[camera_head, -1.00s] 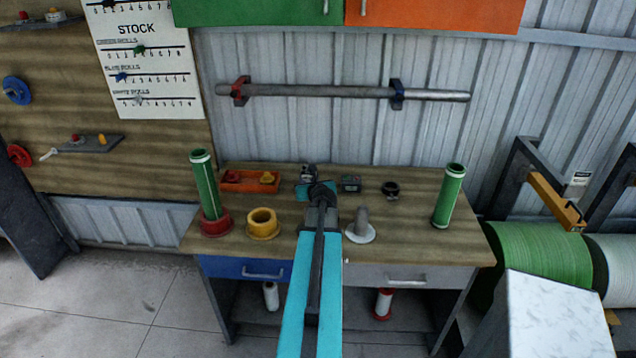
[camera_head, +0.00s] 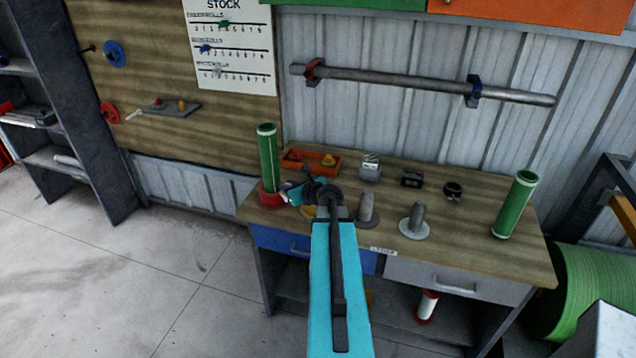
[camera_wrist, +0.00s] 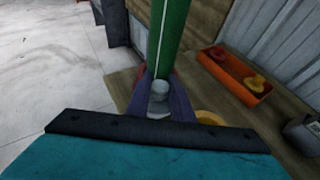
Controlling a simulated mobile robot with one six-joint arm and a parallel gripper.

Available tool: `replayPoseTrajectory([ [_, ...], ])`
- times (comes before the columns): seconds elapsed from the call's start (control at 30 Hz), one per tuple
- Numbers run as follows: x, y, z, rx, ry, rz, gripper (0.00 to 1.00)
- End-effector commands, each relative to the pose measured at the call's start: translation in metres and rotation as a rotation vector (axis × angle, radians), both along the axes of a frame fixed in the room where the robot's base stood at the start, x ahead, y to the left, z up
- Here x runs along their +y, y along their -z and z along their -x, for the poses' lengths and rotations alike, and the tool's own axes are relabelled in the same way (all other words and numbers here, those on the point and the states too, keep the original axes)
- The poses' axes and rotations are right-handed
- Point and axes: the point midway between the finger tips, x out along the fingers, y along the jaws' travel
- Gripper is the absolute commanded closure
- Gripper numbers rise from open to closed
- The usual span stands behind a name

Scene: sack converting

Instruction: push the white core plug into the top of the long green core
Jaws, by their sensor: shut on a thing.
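My gripper (camera_head: 287,188) is close beside the left green core (camera_head: 267,155), near its lower part in the head picture. This core is a tall green tube with a pale rim, upright in a red round base (camera_head: 270,200). In the wrist view my gripper (camera_wrist: 158,82) is shut on a small pale grey-white rounded piece, which looks like the white core plug (camera_wrist: 158,96). The green core (camera_wrist: 168,38) rises just beyond it there; whether they touch I cannot tell. A second green core (camera_head: 516,205) stands at the bench's right end.
An orange tray (camera_head: 300,168) with red and yellow plugs lies behind my gripper. Two grey posts on round bases (camera_head: 367,207) stand right of my arm. A yellow ring (camera_head: 308,212) is mostly hidden by my arm. Small items line the bench's back.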

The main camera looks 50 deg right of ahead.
Motion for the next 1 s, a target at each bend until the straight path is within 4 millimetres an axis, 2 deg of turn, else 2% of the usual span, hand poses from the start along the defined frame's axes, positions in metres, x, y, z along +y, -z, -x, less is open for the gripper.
replayPoseTrajectory([
  [0.03,0.020,0.000,-0.011,-0.002,-0.043,0.000,1.00],
  [0.2,0.081,-0.002,-0.040,-0.008,-0.190,0.002,1.00],
  [0.5,0.193,-0.007,-0.075,-0.015,-0.453,0.002,1.00],
  [0.73,0.282,-0.013,-0.088,-0.021,-0.660,0.002,1.00],
  [1.0,0.386,-0.022,-0.086,-0.024,-0.914,0.000,1.00],
])
